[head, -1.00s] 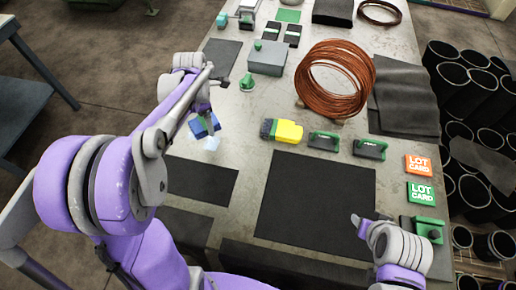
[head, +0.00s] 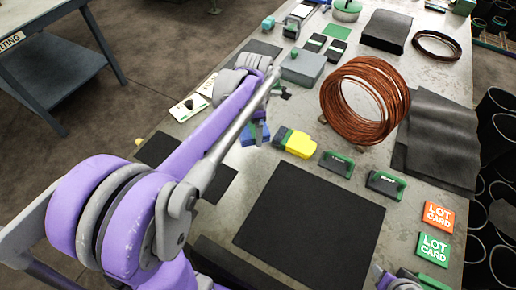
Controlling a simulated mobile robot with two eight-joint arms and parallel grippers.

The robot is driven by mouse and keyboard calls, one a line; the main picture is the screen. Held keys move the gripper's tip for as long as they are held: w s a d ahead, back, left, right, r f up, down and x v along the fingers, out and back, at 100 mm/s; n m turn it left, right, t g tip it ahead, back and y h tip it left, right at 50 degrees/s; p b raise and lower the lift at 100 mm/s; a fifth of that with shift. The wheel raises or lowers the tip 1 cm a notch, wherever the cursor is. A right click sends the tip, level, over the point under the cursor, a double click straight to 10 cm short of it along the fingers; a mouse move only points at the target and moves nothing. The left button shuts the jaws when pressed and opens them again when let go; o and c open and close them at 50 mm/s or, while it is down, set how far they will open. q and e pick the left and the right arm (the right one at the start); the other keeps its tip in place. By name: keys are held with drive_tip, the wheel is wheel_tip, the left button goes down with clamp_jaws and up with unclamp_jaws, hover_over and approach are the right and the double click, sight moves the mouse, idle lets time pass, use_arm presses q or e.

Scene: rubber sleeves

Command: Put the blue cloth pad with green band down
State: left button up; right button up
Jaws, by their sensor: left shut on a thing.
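A little green shows beside the blue, but I cannot clearly make out the band. I cannot tell whether the pad touches the table (head: 215,215). My right gripper (head: 378,271) is only partly in view at the bottom edge, and its fingers are not clear.
A large copper coil (head: 365,100) stands farther right. A black mat (head: 310,222) lies in front, and a grey box (head: 303,67) stands behind.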

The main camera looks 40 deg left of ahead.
sight(255, 150)
use_arm(q)
wheel_tip(255, 150, down, 4)
drive_tip(key=shift+a, duration=0.15)
use_arm(e)
drive_tip(key=shift+a+f, duration=0.1)
drive_tip(key=shift+f, duration=0.1)
use_arm(q)
drive_tip(key=shift+f+b, duration=0.35)
drive_tip(key=shift+f, duration=1.55)
use_arm(e)
drive_tip(key=shift+s+f, duration=0.1)
drive_tip(key=shift+f, duration=0.15)
use_arm(q)
drive_tip(key=shift+f, duration=0.1)
use_arm(e)
drive_tip(key=shift+f, duration=0.1)
use_arm(q)
drive_tip(key=o, duration=1.3)
